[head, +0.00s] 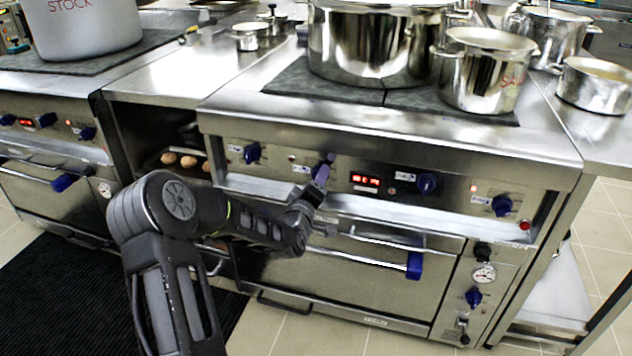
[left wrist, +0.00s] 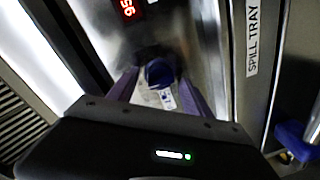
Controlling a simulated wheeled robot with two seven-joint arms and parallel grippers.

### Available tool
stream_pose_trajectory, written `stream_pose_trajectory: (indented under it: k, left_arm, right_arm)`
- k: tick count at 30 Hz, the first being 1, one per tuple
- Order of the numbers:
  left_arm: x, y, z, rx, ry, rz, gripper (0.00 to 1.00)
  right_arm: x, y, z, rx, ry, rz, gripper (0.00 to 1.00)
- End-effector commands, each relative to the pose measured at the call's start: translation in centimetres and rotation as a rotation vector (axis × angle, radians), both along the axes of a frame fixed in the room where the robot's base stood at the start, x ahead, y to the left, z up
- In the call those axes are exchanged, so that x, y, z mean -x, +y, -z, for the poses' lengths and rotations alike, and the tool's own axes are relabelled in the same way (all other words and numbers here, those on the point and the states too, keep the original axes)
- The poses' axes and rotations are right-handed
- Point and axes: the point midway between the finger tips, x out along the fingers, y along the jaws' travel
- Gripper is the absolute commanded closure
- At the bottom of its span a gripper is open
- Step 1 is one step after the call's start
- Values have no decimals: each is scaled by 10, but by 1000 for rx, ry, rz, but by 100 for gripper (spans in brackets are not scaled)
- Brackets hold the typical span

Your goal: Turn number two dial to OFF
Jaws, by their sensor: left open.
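A row of blue dials runs along the front panel of the range in the head view. The second dial from the left (head: 321,168) is largely covered by my left gripper (head: 318,180), so its setting is hard to read there. In the left wrist view the blue dial (left wrist: 160,71) lies between the two purple-tinted fingertips of my left gripper (left wrist: 158,80), which is open. The fingers are on either side of the dial; I cannot tell if they touch it. My right gripper is not in view.
The first dial (head: 252,152), third dial (head: 427,184) and fourth dial (head: 502,205) flank it, with a red display (head: 366,180) between. An oven handle (head: 370,258) projects below. A large pot (head: 375,45) and a smaller pot (head: 483,70) stand on top.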

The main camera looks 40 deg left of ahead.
Motion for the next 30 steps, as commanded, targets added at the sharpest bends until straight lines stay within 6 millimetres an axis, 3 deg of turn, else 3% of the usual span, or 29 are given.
stream_pose_trajectory:
  k: [15, 30]
  left_arm:
    - [65, -25, -4, 0, 2, 0, 42]
    - [71, -28, -4, 0, 1, -1, 42]
  right_arm:
    - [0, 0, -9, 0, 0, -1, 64]
    - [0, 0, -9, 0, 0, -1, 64]
